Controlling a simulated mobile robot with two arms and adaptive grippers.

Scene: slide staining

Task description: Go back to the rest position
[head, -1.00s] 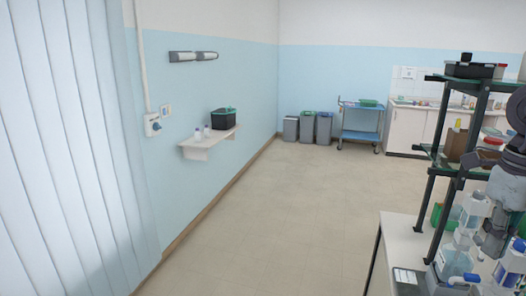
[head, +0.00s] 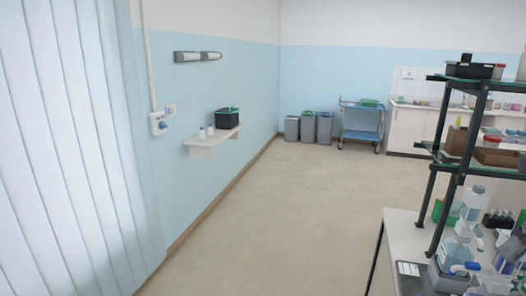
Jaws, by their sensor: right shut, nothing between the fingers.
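Neither of my grippers can be made out in the head view now. The bench (head: 398,232) at the lower right stands below a dark shelf frame (head: 459,160). Wash bottles (head: 472,205), a grey container (head: 452,278) and a dark rack of small bottles (head: 498,219) stand on the bench. A small white card or slide holder (head: 409,269) lies near its front left corner.
The floor (head: 290,215) in the middle is clear. A wall shelf (head: 212,141) holds a black box (head: 227,117) and small bottles. Bins (head: 308,127) and a blue trolley (head: 360,125) stand at the back. Vertical blinds (head: 70,150) cover the left.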

